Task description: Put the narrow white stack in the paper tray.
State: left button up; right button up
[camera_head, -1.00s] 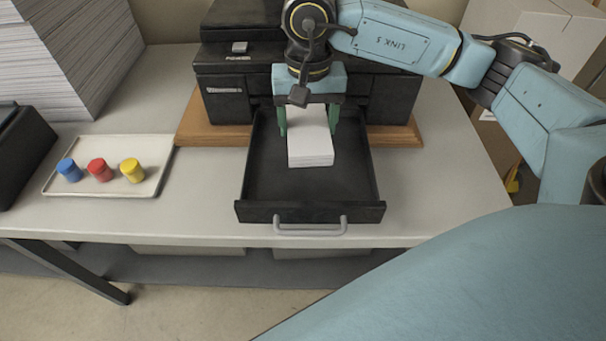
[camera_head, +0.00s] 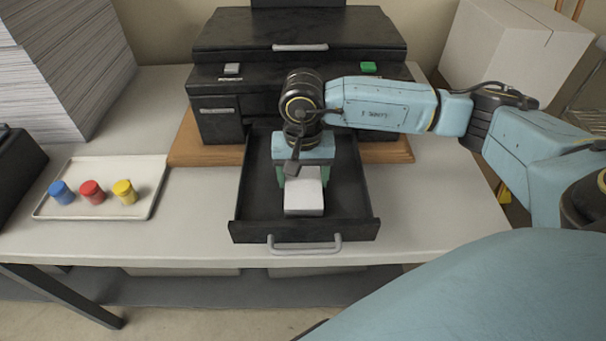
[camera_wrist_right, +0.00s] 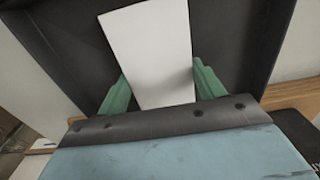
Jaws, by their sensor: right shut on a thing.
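The narrow white stack (camera_head: 304,198) is inside the open black paper tray (camera_head: 250,226), near the middle of its width. My right gripper (camera_head: 303,180) reaches down into the tray and is shut on the stack, one green finger on each side. In the right wrist view the stack (camera_wrist_right: 152,50) lies between the two green fingers of the right gripper (camera_wrist_right: 160,85), with the dark tray (camera_wrist_right: 222,35) around it. I cannot tell whether the stack's underside touches the tray floor. The stack's far end is hidden under the gripper. My left gripper is not in view.
The black machine (camera_head: 300,35) stands behind the tray on a wooden board (camera_head: 205,150). A white tray (camera_head: 150,170) with blue, red and yellow pots is at left. Tall paper piles (camera_head: 75,60) stand at the back left. The table (camera_head: 440,200) right of the drawer is clear.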

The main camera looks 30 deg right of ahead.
aim_at(303, 179)
jog(key=shift+f, duration=0.15)
jog(key=o, duration=1.1)
jog(key=shift+o, duration=0.2)
notch_tip(303, 179, up, 12)
jog(key=shift+r+b, duration=0.2)
jog(key=shift+b, duration=0.2)
